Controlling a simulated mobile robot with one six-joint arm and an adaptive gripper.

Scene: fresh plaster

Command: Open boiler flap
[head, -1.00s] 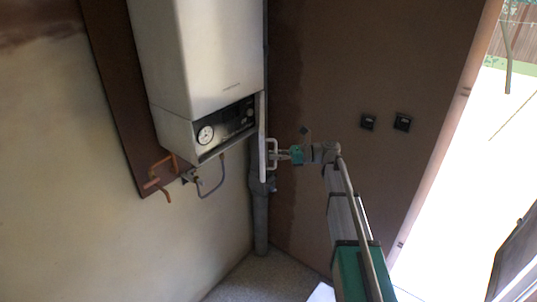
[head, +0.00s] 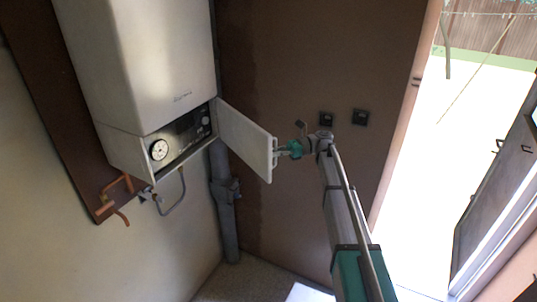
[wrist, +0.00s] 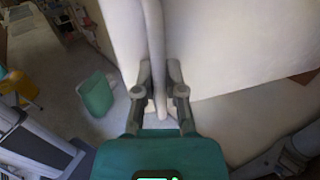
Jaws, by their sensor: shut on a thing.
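The white boiler (head: 145,65) hangs on the wall at the upper left in the head view. Its flap (head: 246,138) is a white panel hinged at the right side of the control panel (head: 180,138), and it stands swung out to the right. The dark control panel with its round gauge is uncovered. My gripper (head: 279,152) is at the flap's free edge, shut on it. In the wrist view my gripper's two fingers (wrist: 160,92) are on either side of the flap's pale edge (wrist: 154,40). The exact contact is hard to see.
A grey pipe (head: 223,195) runs down to the floor below the flap. Copper pipes (head: 117,190) stick out under the boiler. Two dark sockets (head: 343,118) are on the brown wall. A bright open doorway (head: 425,150) is at the right.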

